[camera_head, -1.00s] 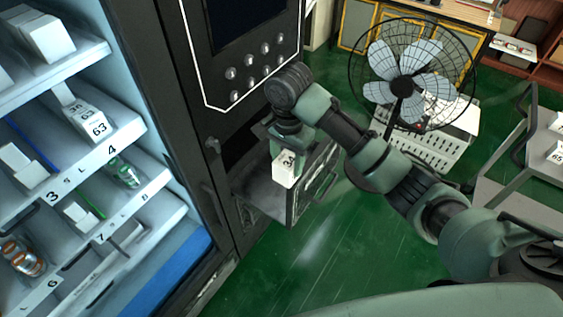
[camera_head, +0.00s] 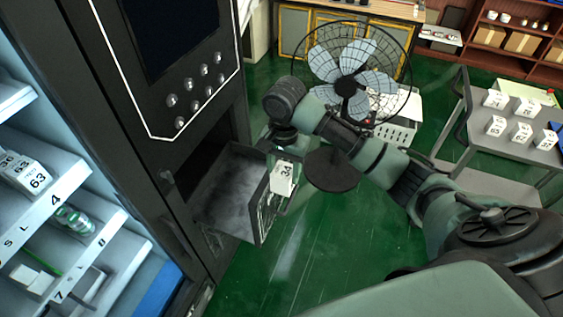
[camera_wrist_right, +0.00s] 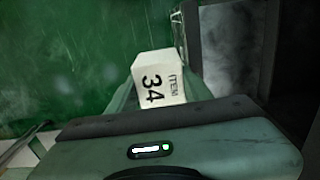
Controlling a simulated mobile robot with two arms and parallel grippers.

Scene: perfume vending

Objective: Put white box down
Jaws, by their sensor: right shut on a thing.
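The white box (camera_head: 283,177), marked 34, is held by my right gripper (camera_head: 280,164) just outside the open drawer of the vending machine. In the right wrist view the white box (camera_wrist_right: 158,80) shows "ITEM 34" and sits between the fingers, which are mostly hidden behind the gripper body (camera_wrist_right: 170,140). The green floor lies below the box. The drawer (camera_head: 228,190) is pulled out and looks empty; it shows at the right of the wrist view. My left gripper is not in view.
A grey table (camera_head: 541,150) with several white boxes (camera_head: 497,99) stands at the right. A fan (camera_head: 352,75) stands behind my right arm. Lit shelves (camera_head: 60,170) with goods are at the left. Open green floor (camera_head: 320,240) lies in front.

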